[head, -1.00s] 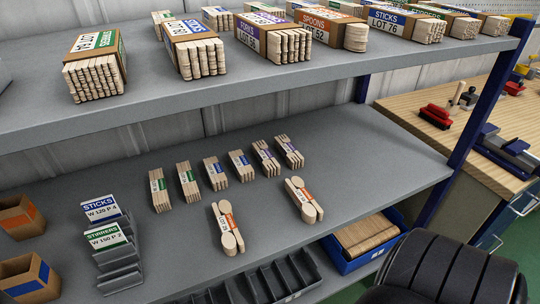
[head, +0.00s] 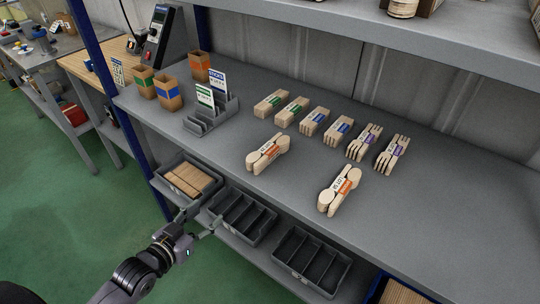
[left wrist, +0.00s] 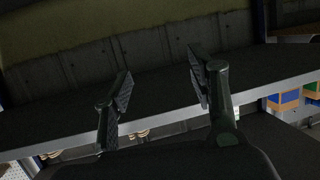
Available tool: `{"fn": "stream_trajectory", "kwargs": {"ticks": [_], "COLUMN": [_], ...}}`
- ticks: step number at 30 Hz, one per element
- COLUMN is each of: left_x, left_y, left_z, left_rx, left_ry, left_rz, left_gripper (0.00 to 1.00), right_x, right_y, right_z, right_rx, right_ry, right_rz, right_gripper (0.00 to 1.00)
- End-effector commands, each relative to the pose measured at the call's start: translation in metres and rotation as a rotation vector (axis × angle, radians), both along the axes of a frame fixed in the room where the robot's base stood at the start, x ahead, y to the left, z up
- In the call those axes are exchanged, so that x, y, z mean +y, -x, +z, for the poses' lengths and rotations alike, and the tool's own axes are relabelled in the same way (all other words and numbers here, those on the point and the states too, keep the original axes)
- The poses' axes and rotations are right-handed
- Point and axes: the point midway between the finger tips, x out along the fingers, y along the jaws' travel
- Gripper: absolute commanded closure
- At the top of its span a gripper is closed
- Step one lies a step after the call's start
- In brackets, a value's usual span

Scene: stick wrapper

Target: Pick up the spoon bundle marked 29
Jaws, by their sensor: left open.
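Two spoon bundles with orange bands lie on the grey middle shelf in the head view. One spoon bundle (head: 267,153) is nearer the shelf's left part. The other spoon bundle (head: 340,190) lies to its right and closer to the front edge. The numbers on their bands are too small to read. My left gripper (head: 203,217) is open and empty, below and in front of the shelf edge, left of both bundles. Its two spread fingers (left wrist: 160,82) show in the left wrist view with nothing between them. My right gripper is not in view.
Several stick, stirrer and fork bundles (head: 312,121) stand in a row behind the spoons. A grey card rack (head: 211,119) and cardboard boxes (head: 168,92) are at the left. Grey bins (head: 312,260) sit on the lower shelf. The middle shelf's front right is clear.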

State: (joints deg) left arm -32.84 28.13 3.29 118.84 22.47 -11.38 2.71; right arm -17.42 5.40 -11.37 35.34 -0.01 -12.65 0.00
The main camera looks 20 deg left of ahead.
Motion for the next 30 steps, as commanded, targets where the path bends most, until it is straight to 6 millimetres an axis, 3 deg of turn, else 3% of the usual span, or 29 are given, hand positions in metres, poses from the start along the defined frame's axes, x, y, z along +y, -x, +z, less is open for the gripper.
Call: {"fn": "stream_trajectory", "kwargs": {"ticks": [1,3,6,9,14,30], "left_x": [-0.013,-0.029,-0.047,-0.059,-0.066,-0.094], "left_y": [0.000,0.003,0.009,0.015,0.008,-0.072], "left_z": [0.033,0.072,0.112,0.134,0.145,0.141], "left_rx": [-0.059,-0.121,-0.186,-0.221,-0.240,-0.239], "left_ry": [0.011,0.031,0.051,0.063,0.071,0.071], "left_rz": [-0.038,-0.082,-0.132,-0.162,-0.173,-0.173], "left_gripper": [0.47,0.47,0.47,0.47,0.47,0.47], "right_x": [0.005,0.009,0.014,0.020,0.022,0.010], "right_y": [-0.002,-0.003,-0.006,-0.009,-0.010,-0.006], "right_z": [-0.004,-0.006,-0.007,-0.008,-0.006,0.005], "right_rx": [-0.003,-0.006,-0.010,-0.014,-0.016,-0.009], "right_ry": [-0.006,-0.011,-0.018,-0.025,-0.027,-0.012], "right_rz": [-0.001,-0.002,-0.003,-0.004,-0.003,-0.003], "right_gripper": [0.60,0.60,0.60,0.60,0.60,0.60]}}
